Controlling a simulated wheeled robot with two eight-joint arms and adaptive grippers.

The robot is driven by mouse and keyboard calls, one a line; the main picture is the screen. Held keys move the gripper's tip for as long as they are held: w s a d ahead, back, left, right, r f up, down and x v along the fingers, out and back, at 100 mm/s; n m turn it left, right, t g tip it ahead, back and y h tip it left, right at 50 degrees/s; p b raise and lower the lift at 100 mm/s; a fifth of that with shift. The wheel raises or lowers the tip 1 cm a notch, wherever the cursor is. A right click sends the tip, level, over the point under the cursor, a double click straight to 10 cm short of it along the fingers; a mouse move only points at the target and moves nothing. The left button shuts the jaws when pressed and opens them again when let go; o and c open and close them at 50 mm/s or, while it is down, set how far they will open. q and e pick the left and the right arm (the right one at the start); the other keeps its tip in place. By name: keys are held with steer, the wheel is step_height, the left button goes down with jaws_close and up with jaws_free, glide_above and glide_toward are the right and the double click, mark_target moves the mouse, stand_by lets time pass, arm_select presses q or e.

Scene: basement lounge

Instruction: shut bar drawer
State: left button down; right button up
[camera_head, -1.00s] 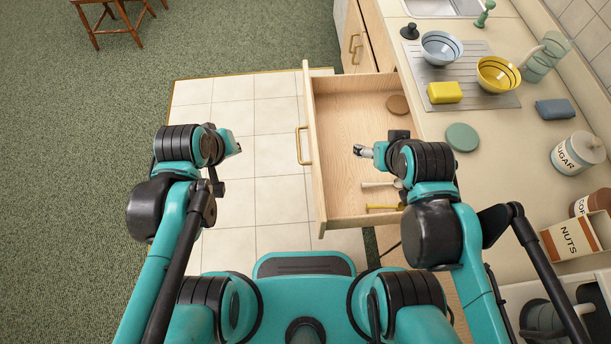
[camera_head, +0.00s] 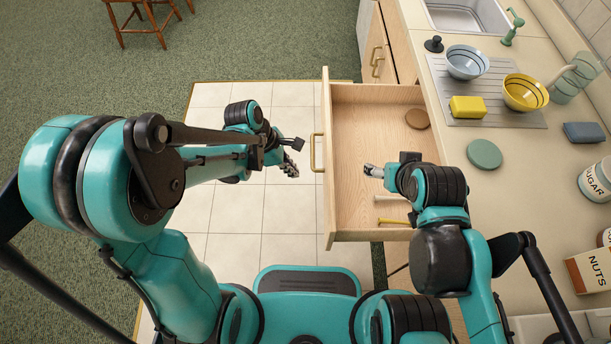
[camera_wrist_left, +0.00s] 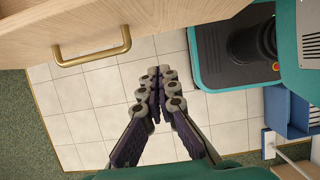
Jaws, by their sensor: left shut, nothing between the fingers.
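The bar drawer (camera_head: 348,232) stands pulled out from the counter, with a brass handle (camera_head: 313,152) on its front face. A brown disc (camera_head: 417,119) and a yellow utensil (camera_head: 394,222) lie inside it. My left gripper (camera_head: 291,171) is shut and empty, just left of the drawer front and a little below the handle in the head view. In the left wrist view the shut fingers (camera_wrist_left: 160,75) are over the tiles, with the drawer handle (camera_wrist_left: 92,50) up and to the left, apart from them. My right gripper (camera_head: 372,170) is above the drawer's interior; its jaw state is unclear.
The counter at right holds a yellow bowl (camera_head: 525,93), a blue bowl (camera_head: 467,62), a yellow sponge (camera_head: 468,107) and a green disc (camera_head: 484,154). A nuts box (camera_head: 590,269) stands lower right. The tiled floor (camera_head: 220,215) left of the drawer is clear.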

arm_select(q)
steer(key=d+f+b, duration=0.5)
steer(key=d+f, duration=0.2)
steer(key=f, duration=0.1)
steer(key=shift+w+d+f, duration=0.15)
steer(key=shift+d+f, duration=0.05)
steer(key=shift+f, duration=0.05)
